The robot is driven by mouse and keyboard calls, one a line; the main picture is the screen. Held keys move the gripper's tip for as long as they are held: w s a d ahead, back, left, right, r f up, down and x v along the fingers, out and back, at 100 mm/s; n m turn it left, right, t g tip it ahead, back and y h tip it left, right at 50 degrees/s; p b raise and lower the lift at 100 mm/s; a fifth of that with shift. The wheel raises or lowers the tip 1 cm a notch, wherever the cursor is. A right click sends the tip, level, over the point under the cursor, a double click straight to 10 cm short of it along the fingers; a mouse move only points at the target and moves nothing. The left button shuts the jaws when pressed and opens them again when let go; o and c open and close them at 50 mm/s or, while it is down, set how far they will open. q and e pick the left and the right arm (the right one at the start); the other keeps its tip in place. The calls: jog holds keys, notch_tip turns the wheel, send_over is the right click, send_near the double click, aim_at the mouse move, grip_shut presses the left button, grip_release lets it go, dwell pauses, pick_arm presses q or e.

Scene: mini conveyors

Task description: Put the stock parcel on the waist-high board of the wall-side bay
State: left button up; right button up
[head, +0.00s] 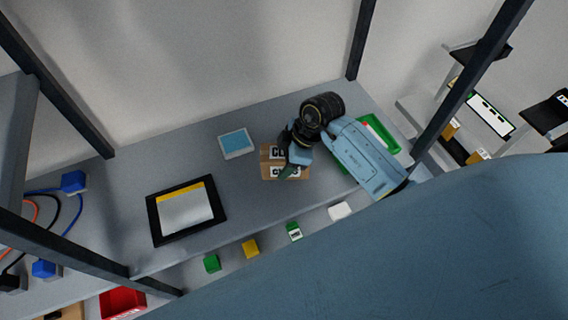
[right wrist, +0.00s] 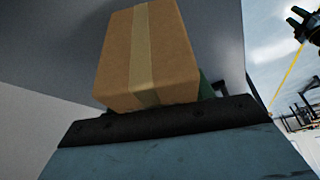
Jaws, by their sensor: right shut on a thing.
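The stock parcel (head: 271,171), a brown cardboard box with white labels and dark letters, is at the grey board (head: 240,190) of the bay against the wall. My right gripper (head: 291,152) comes from the right and is shut on the parcel, partly covering its right side. In the right wrist view the parcel (right wrist: 148,50), with a tape strip down its middle, sits just beyond the dark gripper edge. I cannot tell whether its underside touches the board. My left arm does not show in the head view; a dark, pronged shape at the wrist view's top right may be my left gripper.
A blue-topped white box (head: 236,144) lies left of the parcel, and a black-framed tray (head: 186,211) further left. A green tray (head: 380,135) is partly behind my right arm. Dark posts (head: 362,40) frame the bay. Small coloured blocks (head: 250,248) lie below the front edge.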

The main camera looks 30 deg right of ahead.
jog(key=shift+f, duration=1.2)
jog(key=shift+f, duration=0.1)
jog(key=o, duration=1.1)
jog(key=v, duration=1.2)
jog(key=shift+a, duration=0.15)
